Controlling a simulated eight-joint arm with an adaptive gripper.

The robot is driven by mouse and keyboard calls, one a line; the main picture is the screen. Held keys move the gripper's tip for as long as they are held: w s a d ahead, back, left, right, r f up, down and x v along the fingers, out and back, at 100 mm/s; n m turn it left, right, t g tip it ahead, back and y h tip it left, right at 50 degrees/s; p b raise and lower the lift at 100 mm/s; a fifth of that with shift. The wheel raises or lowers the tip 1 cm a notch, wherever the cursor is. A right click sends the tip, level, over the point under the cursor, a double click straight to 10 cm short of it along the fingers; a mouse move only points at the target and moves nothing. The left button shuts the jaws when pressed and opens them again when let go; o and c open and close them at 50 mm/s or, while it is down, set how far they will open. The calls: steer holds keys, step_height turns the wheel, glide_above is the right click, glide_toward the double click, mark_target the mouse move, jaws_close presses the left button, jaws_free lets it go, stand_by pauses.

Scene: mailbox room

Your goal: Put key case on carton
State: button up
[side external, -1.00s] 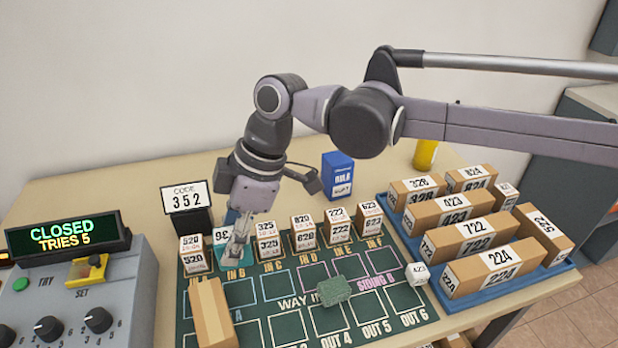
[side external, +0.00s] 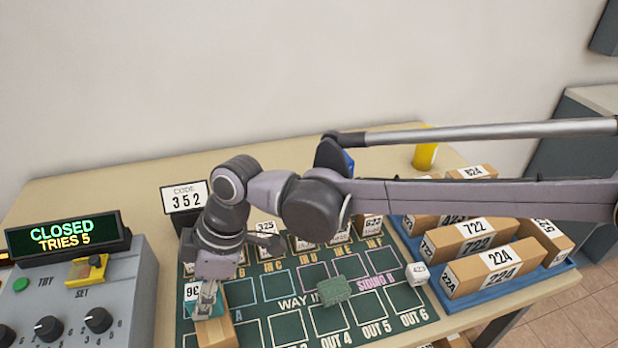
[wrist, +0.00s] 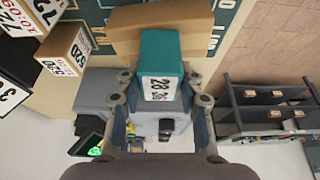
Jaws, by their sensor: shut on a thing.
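The key case is teal with a white number label. In the wrist view the key case (wrist: 160,45) sits between the fingers of my gripper (wrist: 161,88), which is shut on it. In the side view my gripper (side external: 207,300) points down at the left of the green mat and partly hides the key case (side external: 220,304). The brown carton (side external: 220,335) lies on the mat just below and in front of the case. It also shows behind the case in the wrist view (wrist: 190,22). I cannot tell whether the case touches the carton.
A control box (side external: 95,315) with knobs and a CLOSED display (side external: 68,233) stands at the left. A code sign (side external: 186,195) stands behind my arm. Small numbered boxes line the mat's back. A green block (side external: 335,291) lies mid-mat. A blue tray of cartons (side external: 497,290) is at right.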

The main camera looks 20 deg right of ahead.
steer(key=shift+f, duration=0.15)
steer(key=o, duration=1.2)
steer(key=v, duration=1.2)
steer(key=w+d+r+m+t, duration=0.1)
steer(key=w+d+r+m, duration=0.1)
steer(key=d, duration=0.5)
steer(key=w+d+r+m+t, duration=0.1)
steer(key=w+d+m, duration=0.1)
steer(key=d, duration=0.5)
steer(key=s+d+f+m+t+h, duration=0.15)
steer(key=d+m, duration=0.25)
steer(key=d, duration=0.8)
steer(key=s+d+m+t+h, duration=0.15)
steer(key=d+m, duration=0.25)
steer(key=d, duration=0.8)
steer(key=s+d+f+m, duration=0.2)
steer(key=d, duration=0.2)
steer(key=s+d+f+m+t+h, duration=0.1)
steer(key=s+d+f+m, duration=0.1)
steer(key=s+d, duration=0.1)
steer(key=s+d+f+m+t, duration=0.1)
steer(key=s+d+f+m, duration=0.1)
steer(key=d, duration=0.3)
steer(key=shift+s+d+f+h, duration=0.2)
steer(key=shift+s+f+h, duration=0.1)
steer(key=shift+s+f, duration=0.25)
